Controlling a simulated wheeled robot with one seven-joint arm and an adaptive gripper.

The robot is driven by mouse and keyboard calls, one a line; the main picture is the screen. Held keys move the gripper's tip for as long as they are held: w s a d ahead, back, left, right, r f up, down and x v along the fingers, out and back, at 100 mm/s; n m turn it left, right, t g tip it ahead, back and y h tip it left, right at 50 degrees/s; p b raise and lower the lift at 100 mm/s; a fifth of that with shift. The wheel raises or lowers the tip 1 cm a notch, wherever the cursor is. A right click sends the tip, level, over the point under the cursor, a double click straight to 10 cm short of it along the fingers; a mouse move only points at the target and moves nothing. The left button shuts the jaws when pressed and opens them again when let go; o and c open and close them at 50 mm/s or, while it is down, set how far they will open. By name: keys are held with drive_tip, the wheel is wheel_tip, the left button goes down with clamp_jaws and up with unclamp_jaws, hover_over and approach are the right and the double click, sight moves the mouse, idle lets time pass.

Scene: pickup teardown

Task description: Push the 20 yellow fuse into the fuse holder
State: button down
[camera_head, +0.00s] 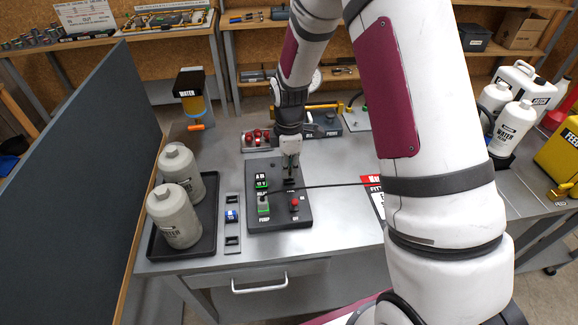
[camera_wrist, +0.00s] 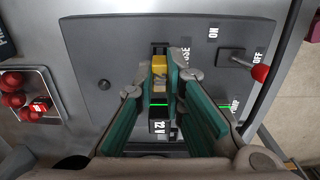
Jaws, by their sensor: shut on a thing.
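The yellow fuse (camera_wrist: 159,68) shows between my fingertips in the wrist view. My gripper (camera_wrist: 161,76) is shut on it, with one teal-padded finger on each side. The fuse is over a dark slot, the fuse holder (camera_wrist: 159,47), beside a partly covered label ending in "USE". I cannot tell how deep the fuse sits in the holder. In the head view my gripper (camera_head: 290,163) points down at the back part of the black panel (camera_head: 280,222), and the fuse is too small and hidden to make out there.
The panel has a red-tipped switch lever (camera_wrist: 260,72) marked ON and OFF. A tray of red parts (camera_wrist: 27,95) lies beside it. In the head view, two grey bottles (camera_head: 175,215) stand in a black tray (camera_head: 202,240) at left. A dark partition (camera_head: 95,160) borders the table.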

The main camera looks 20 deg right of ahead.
drive_tip(key=shift+f, duration=1.25)
idle(0.7)
drive_tip(key=c, duration=1.6)
unclamp_jaws()
drive_tip(key=shift+r, duration=0.15)
wheel_tip(320, 180, up, 12)
drive_tip(key=s+r+m+t, duration=0.3)
drive_tip(key=s+r+m, duration=0.55)
drive_tip(key=r, duration=0.65)
drive_tip(key=s+r+m+t, duration=0.1)
drive_tip(key=s+r+m, duration=0.1)
drive_tip(key=s, duration=0.3)
drive_tip(key=s+r+m, duration=0.1)
drive_tip(key=s+m, duration=0.2)
drive_tip(key=s, duration=0.2)
drive_tip(key=s+r+m+t, duration=0.1)
drive_tip(key=s+r+m, duration=0.1)
drive_tip(key=s, duration=0.4)
drive_tip(key=shift+s+r+t, duration=0.1)
drive_tip(key=shift+r+t, duration=0.2)
